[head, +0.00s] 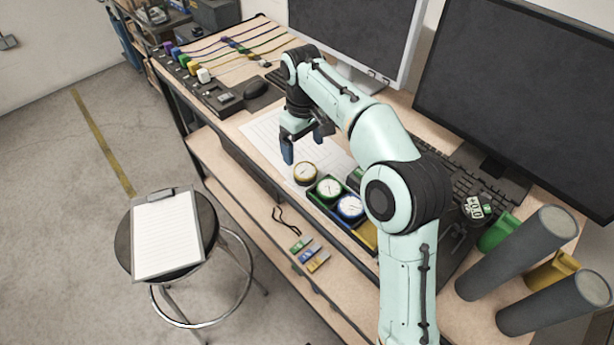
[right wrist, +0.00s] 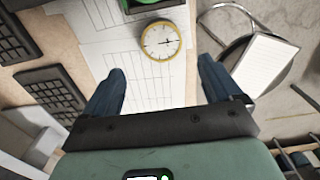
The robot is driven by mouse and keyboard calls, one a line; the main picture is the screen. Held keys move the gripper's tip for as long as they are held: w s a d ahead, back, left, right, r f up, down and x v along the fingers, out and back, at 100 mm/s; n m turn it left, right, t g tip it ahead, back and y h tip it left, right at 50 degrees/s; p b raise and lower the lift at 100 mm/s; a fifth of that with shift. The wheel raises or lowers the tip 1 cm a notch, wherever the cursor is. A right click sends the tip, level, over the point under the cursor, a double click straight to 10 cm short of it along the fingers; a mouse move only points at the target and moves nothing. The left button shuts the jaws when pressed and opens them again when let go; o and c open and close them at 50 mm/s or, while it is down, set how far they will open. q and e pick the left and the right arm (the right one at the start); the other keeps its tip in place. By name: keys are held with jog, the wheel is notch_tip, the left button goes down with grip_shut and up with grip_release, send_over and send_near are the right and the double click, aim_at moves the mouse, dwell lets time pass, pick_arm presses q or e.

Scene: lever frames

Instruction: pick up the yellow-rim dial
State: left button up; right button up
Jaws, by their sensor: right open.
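The yellow-rim dial (head: 305,173) lies on white lined paper on the table, just left of a dark tray (head: 324,203) holding a green-rim dial (head: 329,187) and a blue-rim dial (head: 350,206). In the right wrist view the yellow-rim dial (right wrist: 163,41) lies face up, beyond the fingertips and roughly centred between them. My right gripper (head: 304,147) is open and empty, with its blue fingers above the paper, apart from the dial. It also shows in the right wrist view (right wrist: 161,80). My left gripper is not in view.
A keyboard (head: 477,190) and monitors (head: 510,85) stand behind and to the right. Grey cylinders (head: 520,250) stand at the table's right end. A stool with a clipboard (head: 168,235) stands in front.

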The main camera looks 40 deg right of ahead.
aim_at(305, 170)
notch_tip(305, 170, down, 3)
jog(key=shift+f+b, duration=0.15)
jog(key=shift+b, duration=0.15)
jog(key=f, duration=0.2)
jog(key=s+f+b, duration=0.1)
jog(key=f, duration=0.1)
jog(key=shift+a, duration=0.15)
jog(key=shift+f, duration=0.65)
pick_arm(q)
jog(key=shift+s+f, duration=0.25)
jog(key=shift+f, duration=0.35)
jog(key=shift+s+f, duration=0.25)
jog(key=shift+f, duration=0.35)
pick_arm(e)
jog(key=c, duration=1.1)
